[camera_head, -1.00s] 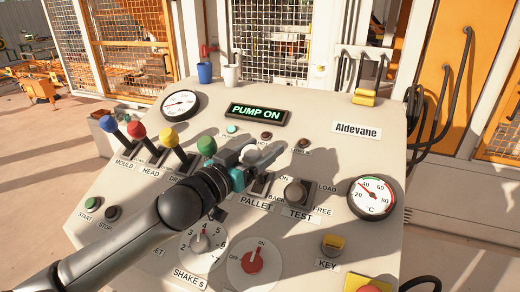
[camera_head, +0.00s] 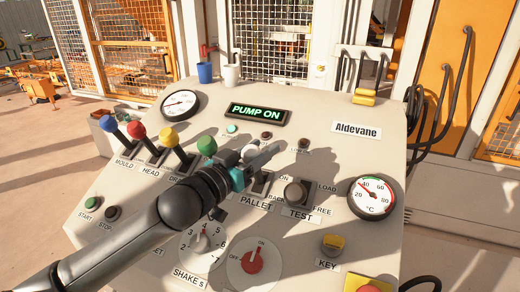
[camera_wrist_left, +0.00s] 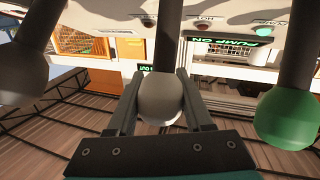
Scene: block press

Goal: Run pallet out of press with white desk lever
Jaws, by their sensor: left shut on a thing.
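The white desk lever's round knob (camera_head: 250,152) is above the PALLET label on the sloped control desk. In the left wrist view the white knob (camera_wrist_left: 160,100) sits between both fingers, with its dark stem rising behind it. My left gripper (camera_head: 262,158) is shut on this knob. Its fingers and the arm hide part of the lever and slot in the head view. The PALLET plate (camera_head: 256,202) is partly visible, with ON and BACK markings beside it. The pallet and press inside are not clearly visible. My right gripper is not in view.
The green knob (camera_head: 207,146) is close to the left of my gripper; yellow (camera_head: 169,138), red (camera_head: 136,130) and blue (camera_head: 108,123) knobs stand farther left. The black TEST switch (camera_head: 297,193) is to the right. The display (camera_head: 258,113) reads PUMP ON. Two cups stand at the desk's back.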

